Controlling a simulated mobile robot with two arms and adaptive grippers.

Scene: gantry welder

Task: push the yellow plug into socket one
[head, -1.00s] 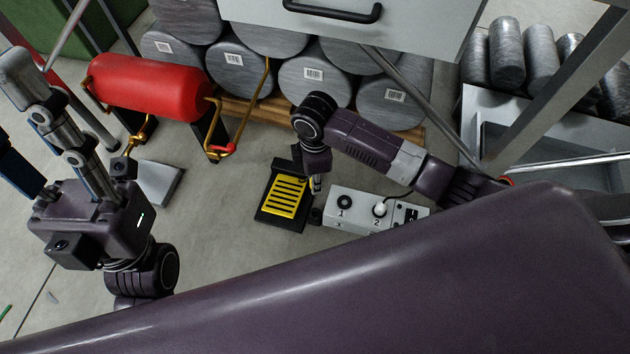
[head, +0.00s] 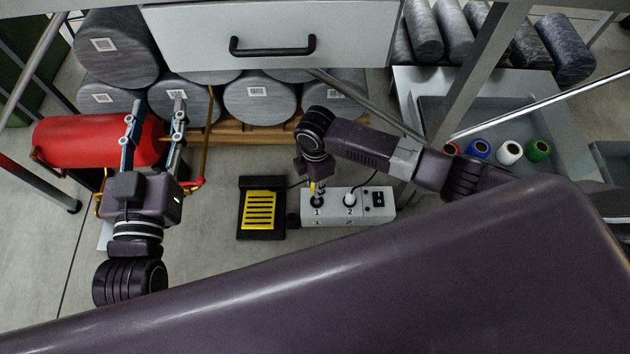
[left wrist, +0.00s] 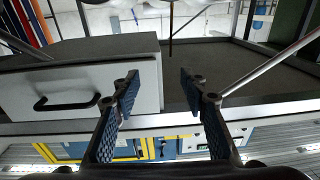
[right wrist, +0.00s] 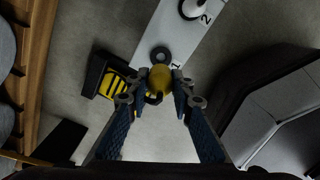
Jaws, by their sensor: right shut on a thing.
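The yellow plug (right wrist: 160,78) is between the fingertips of my right gripper (right wrist: 158,98) in the right wrist view, which is shut on it. In the head view the right gripper (head: 316,186) is just above socket one (head: 317,202) on the white socket box (head: 379,210). In the right wrist view the plug is close to the dark ring of socket one (right wrist: 160,55); whether it touches or has entered cannot be told. A white plug (head: 350,199) sits in socket two. My left gripper (head: 156,100) is open and empty, away at the left.
A black and yellow pedal (head: 262,208) lies on the floor left of the box. A drawer (head: 350,45) overhangs at the top. A grey tray (head: 570,140) with coloured spools is at right.

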